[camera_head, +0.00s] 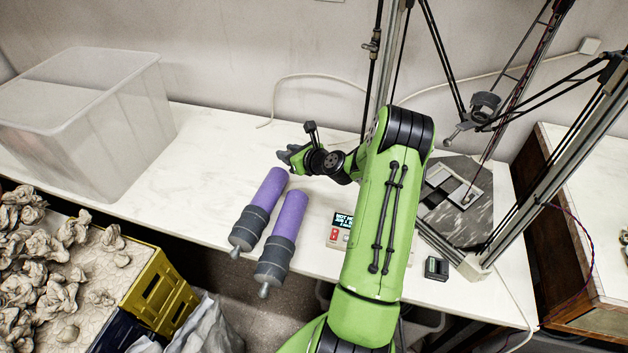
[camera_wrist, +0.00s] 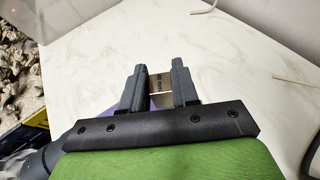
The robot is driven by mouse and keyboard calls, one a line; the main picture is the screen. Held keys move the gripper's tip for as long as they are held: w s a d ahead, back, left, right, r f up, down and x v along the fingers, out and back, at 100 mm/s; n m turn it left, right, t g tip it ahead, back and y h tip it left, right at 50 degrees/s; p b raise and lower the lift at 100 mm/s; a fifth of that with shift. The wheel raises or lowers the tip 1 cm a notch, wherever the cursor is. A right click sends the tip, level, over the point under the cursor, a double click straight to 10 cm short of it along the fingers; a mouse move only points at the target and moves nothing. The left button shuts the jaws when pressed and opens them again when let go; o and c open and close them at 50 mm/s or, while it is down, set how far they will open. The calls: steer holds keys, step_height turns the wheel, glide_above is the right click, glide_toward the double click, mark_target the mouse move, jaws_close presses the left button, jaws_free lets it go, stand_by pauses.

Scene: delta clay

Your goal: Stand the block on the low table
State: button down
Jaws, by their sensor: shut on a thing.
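My gripper (camera_wrist: 157,72) is shut on a small pale block (camera_wrist: 158,83) with dark marking on its face, held between the two dark fingertips. In the head view my gripper (camera_head: 284,156) is above the white table (camera_head: 205,150), left of my green arm, and the block cannot be made out there. The white tabletop fills much of the wrist view (camera_wrist: 225,55). I cannot tell how far the block is above the top, or whether it touches it.
Two purple tubes with grey ends (camera_head: 262,195) (camera_head: 290,217) lie near the front edge, close to my gripper. A clear bin (camera_head: 115,120) stands at the left. A tall frame (camera_head: 465,85) and a small display box (camera_head: 341,230) are at the right. The tabletop between bin and gripper is clear.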

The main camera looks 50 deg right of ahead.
steer(key=s+d+m+h+b, duration=0.1)
steer(key=d+m+h, duration=0.2)
steer(key=d, duration=0.6)
steer(key=shift+g, duration=0.3)
step_height(320, 180, down, 11)
steer(key=b, duration=0.4)
steer(key=shift+r, duration=0.35)
steer(key=c, duration=0.8)
jaws_free()
steer(key=shift+c, duration=0.2)
